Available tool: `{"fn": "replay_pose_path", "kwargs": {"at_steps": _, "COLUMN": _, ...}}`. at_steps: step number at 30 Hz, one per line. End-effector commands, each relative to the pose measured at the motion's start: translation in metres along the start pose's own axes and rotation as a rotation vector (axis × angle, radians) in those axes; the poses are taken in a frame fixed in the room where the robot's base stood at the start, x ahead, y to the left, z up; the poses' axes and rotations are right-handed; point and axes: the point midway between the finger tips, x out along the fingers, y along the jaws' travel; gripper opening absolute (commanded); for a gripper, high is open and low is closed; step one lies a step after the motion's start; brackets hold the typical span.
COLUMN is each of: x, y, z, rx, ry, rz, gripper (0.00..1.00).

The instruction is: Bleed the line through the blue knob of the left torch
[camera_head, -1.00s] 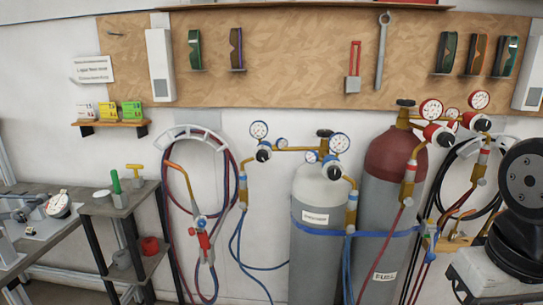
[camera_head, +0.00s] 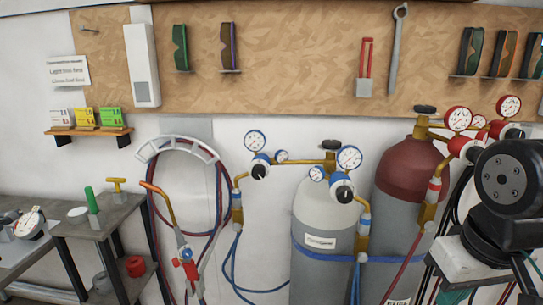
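The left torch (camera_head: 179,238) hangs upright against the white wall, its brass neck bent to the upper left. Its small blue knob (camera_head: 187,254) faces me on the body, just above a red knob (camera_head: 191,270). The torch's lower end is close to the bottom edge of the view. Red and blue hoses (camera_head: 218,205) loop over a pale curved hanger (camera_head: 180,147) behind it. My gripper is not in view; only dark round parts of my arm show at the right edge, far from the torch.
A grey cylinder (camera_head: 318,268) and a dark red-topped cylinder (camera_head: 408,174) with gauges stand right of the torch, behind a blue strap (camera_head: 325,258). A grey shelf stand (camera_head: 98,225) with a red cup (camera_head: 135,266) is close on the left.

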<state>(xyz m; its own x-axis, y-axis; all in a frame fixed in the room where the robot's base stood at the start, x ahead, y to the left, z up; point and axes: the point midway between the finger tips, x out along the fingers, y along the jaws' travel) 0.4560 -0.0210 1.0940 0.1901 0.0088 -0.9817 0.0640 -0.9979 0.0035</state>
Motion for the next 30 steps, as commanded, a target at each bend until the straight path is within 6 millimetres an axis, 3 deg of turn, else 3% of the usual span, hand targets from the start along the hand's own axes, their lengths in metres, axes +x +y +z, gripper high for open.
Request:
{"fn": "replay_pose_path", "kwargs": {"at_steps": 5, "x": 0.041, "y": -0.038, "z": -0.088, "rx": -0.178, "ry": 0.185, "rz": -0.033, "gripper": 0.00}}
{"fn": "replay_pose_path", "kwargs": {"at_steps": 9, "x": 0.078, "y": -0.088, "z": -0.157, "rx": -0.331, "ry": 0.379, "rz": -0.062, "gripper": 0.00}}
{"fn": "replay_pose_path", "kwargs": {"at_steps": 15, "x": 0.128, "y": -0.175, "z": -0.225, "rx": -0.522, "ry": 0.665, "rz": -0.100, "gripper": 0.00}}
{"fn": "replay_pose_path", "kwargs": {"at_steps": 18, "x": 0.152, "y": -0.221, "z": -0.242, "rx": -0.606, "ry": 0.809, "rz": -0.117, "gripper": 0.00}}
{"fn": "replay_pose_path", "kwargs": {"at_steps": 22, "x": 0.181, "y": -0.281, "z": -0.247, "rx": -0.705, "ry": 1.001, "rz": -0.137, "gripper": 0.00}}
{"fn": "replay_pose_path", "kwargs": {"at_steps": 27, "x": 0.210, "y": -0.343, "z": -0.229, "rx": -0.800, "ry": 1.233, "rz": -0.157, "gripper": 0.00}}
{"fn": "replay_pose_path", "kwargs": {"at_steps": 30, "x": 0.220, "y": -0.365, "z": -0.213, "rx": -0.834, "ry": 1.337, "rz": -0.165, "gripper": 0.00}}
